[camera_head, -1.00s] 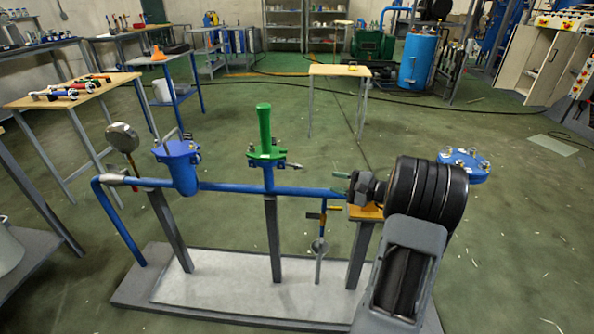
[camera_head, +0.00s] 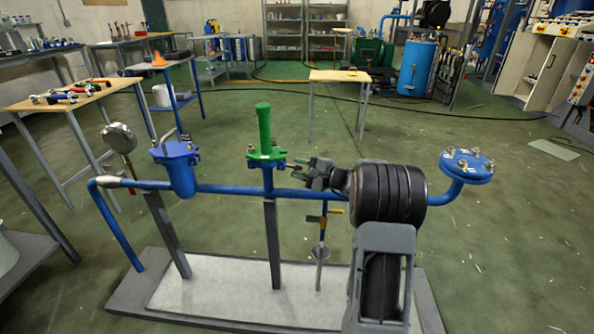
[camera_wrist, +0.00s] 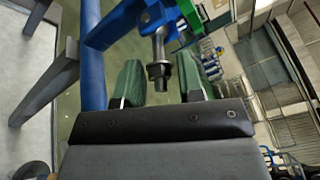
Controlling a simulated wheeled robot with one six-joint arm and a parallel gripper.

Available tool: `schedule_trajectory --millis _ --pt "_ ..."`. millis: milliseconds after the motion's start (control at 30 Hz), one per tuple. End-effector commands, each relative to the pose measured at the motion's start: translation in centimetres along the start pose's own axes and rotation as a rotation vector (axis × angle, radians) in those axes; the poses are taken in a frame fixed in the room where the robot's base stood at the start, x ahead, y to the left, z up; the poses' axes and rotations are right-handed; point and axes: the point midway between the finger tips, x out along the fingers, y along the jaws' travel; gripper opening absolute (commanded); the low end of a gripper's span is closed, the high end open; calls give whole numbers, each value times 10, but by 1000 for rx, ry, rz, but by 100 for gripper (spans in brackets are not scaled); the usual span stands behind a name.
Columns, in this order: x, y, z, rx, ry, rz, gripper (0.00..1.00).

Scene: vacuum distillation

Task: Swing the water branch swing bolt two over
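The green-capped fitting (camera_head: 264,132) stands upright on the blue pipe, with a green flange on top of a blue one. A swing bolt (camera_wrist: 158,58) with a dark nut sticks out from the blue flange (camera_wrist: 122,22) in the wrist view. The green flange edge (camera_wrist: 190,14) shows beside it. My gripper (camera_head: 303,169) is just right of this fitting. In the wrist view my gripper (camera_wrist: 160,80) is open, with its green-padded fingers on either side of the bolt and visible gaps to it. In the head view the bolt is hard to make out near my fingertips.
The blue pipe (camera_head: 225,188) runs left to right on grey posts above a grey base plate (camera_head: 215,295). A blue lidded pot (camera_head: 178,165) and a round gauge (camera_head: 118,138) are at left, a round bolted blue flange (camera_head: 467,165) at right.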

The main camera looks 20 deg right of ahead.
Motion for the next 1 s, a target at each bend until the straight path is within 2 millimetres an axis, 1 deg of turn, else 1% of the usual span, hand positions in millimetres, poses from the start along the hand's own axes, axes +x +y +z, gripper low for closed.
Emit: schedule_trajectory --millis 133,433,800,1000 --pt "6 0 0 0 -1 0 35" --pt "7 0 0 1 0 0 35" --pt "7 0 0 0 0 0 0" --pt "7 -2 1 -6 6 14 0"
